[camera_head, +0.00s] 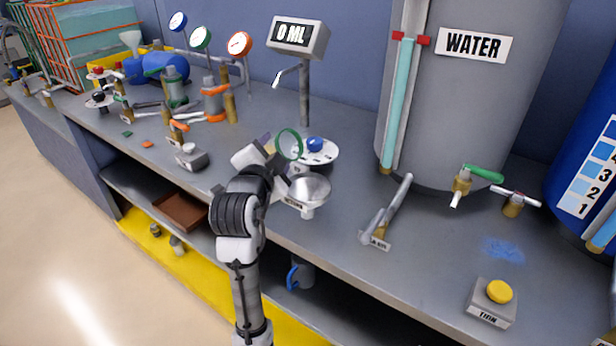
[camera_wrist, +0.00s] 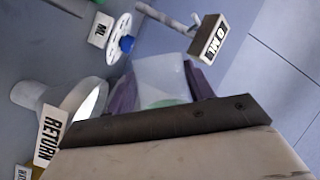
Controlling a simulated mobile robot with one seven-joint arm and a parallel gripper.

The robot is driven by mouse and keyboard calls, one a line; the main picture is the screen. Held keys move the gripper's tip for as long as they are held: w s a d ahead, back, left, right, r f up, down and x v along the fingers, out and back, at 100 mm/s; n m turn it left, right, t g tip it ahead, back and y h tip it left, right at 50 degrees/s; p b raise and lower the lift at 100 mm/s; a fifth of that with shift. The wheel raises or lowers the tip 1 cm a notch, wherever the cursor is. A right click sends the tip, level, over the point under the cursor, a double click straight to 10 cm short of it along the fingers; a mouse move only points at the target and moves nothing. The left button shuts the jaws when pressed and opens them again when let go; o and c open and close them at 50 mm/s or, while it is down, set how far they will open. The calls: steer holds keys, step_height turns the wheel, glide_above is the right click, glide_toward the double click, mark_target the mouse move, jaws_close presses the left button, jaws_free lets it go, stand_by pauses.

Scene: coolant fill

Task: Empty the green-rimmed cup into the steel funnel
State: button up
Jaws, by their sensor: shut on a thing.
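My gripper (camera_head: 268,152) is shut on the green-rimmed cup (camera_head: 289,131), above the bench near its front edge. The cup's green rim stands nearly on edge, so the cup looks tipped well over to one side. In the wrist view the cup (camera_wrist: 160,72) is a pale translucent shape between the purple fingers; its contents cannot be made out. The steel funnel (camera_head: 311,189) sits just below and right of the gripper. In the wrist view the funnel (camera_wrist: 80,101) is at the left, beside a RETURN label. No stream of liquid is visible.
Behind the funnel are a round white plate with a blue knob (camera_head: 314,145) and a spout post whose display (camera_head: 298,38) reads 0 ML. The grey WATER tank (camera_head: 470,100) stands to the right. A yellow button (camera_head: 498,291) is at front right. Valves and gauges crowd the left.

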steer(key=shift+n+g+p, duration=0.4)
steer(key=shift+n+p, duration=0.4)
steer(key=shift+p, duration=0.2)
steer(key=shift+f+n+g+p, duration=0.45)
steer(key=shift+n+p, duration=0.15)
steer(key=shift+p, duration=0.45)
steer(key=a+n+p, duration=0.1)
steer(key=p, duration=0.2)
steer(key=shift+w+r+g+h, duration=0.35)
steer(key=shift+w+r+h, duration=0.05)
steer(key=shift+w+a+f+n, duration=0.15)
steer(key=shift+a+f+n, duration=0.2)
steer(key=shift+f, duration=0.3)
steer(key=shift+w+a+f+n, duration=0.1)
steer(key=shift+f+n, duration=0.35)
steer(key=shift+f, duration=0.15)
steer(key=p, duration=0.1)
steer(key=n+g+p, duration=0.1)
steer(key=shift+w+a+f+h+p, duration=0.2)
steer(key=shift+w+a+h+p, duration=0.15)
steer(key=shift+a+h, duration=0.05)
steer(key=p, duration=0.1)
steer(key=n+p, duration=0.1)
steer(key=shift+w+a+r+g+h+p, duration=0.2)
steer(key=shift+w+a+g+h+p, duration=0.05)
steer(key=shift+a+g+h+p, duration=0.15)
steer(key=shift+n, duration=0.3)
